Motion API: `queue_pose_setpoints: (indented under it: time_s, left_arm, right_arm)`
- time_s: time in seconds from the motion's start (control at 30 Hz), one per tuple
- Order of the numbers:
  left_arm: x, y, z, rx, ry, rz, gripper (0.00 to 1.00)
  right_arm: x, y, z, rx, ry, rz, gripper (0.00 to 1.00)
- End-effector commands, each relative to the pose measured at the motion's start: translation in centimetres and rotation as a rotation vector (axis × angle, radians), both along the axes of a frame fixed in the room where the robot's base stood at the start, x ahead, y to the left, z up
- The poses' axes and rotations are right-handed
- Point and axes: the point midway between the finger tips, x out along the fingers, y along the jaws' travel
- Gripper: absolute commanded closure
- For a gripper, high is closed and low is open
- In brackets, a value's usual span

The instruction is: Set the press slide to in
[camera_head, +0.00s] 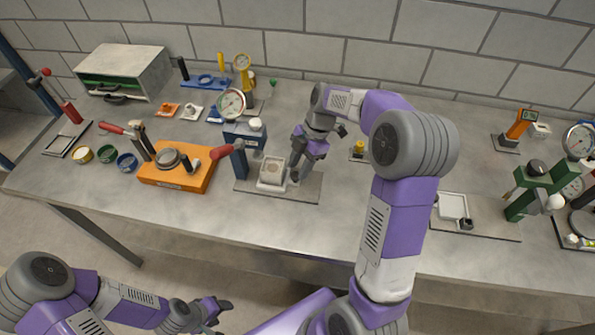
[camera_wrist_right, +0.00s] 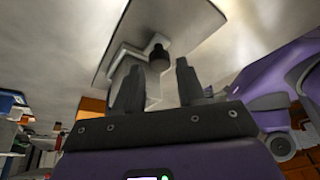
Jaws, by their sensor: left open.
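The press with a blue post (camera_head: 239,161) and red lever stands on a grey base plate (camera_head: 245,187). Its slide (camera_head: 271,172) is a pale square block with a sandy top, on that plate. In the right wrist view the pale slide (camera_wrist_right: 122,66) shows behind a black knob (camera_wrist_right: 158,58). My right gripper (camera_head: 297,171) is at the right side of the slide, low over the plate. Its fingers (camera_wrist_right: 158,68) are apart, with the knob in line between the tips and a gap on each side. My left gripper (camera_head: 224,309) is open and empty, in front of the table.
Another plate (camera_head: 485,229) with a white tray and a green press (camera_head: 540,185) stand at right. The table's front middle is clear.

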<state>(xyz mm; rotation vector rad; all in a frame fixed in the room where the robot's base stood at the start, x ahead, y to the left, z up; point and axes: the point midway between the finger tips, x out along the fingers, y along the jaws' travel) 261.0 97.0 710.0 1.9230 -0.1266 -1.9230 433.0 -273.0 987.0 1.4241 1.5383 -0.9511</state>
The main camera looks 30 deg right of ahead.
Motion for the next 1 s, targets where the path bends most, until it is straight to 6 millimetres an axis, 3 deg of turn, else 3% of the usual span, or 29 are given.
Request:
queue_pose_setpoints:
  time_s: [0.17,0.47,0.73,1.0]
  left_arm:
    - [0.0,0.0,-0.4,0.000,0.000,0.000,0.44]
    - [0.0,0.0,-0.4,0.000,0.000,0.000,0.44]
    - [0.0,0.0,-0.4,0.000,0.000,0.000,0.44]
    - [0.0,0.0,-0.4,0.000,0.000,0.000,0.44]
  right_arm:
    - [0.0,0.7,-1.7,0.001,0.001,-0.001,0.60]
    - [0.0,0.8,-2.0,0.000,-0.001,-0.001,0.60]
    - [0.0,0.8,-2.0,0.000,0.000,-0.002,0.99]
    - [0.0,0.8,-2.0,0.000,0.000,-0.004,1.00]
